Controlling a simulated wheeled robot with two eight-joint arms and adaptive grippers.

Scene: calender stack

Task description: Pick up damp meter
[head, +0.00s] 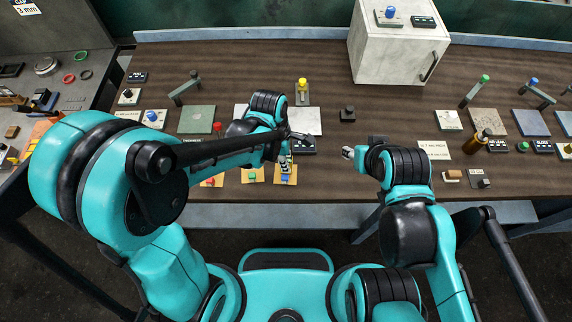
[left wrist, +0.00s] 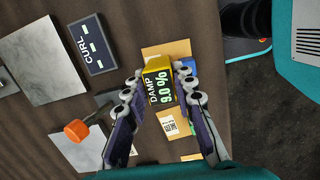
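The damp meter (left wrist: 160,87) is a yellow block with a dark face reading "DAMP 9.0 %" in the left wrist view. My left gripper (left wrist: 158,72) has one finger on each side of it, very close to its sides. I cannot tell whether the fingers press on it or leave a thin gap. In the head view the left gripper (head: 286,159) is low over the near table edge, and the meter is mostly hidden there. My right gripper (head: 350,153) is over the table to the right, apart from the meter; its fingers are too small to read.
Orange-yellow cards (head: 253,175) with small coloured parts lie along the near edge. A dark "CURL" display (left wrist: 88,48), pale plates (left wrist: 43,65) and an orange-knobbed tool (left wrist: 77,130) are beside the left gripper. A pale cabinet (head: 396,48) stands at the back. Bare wood is in the middle.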

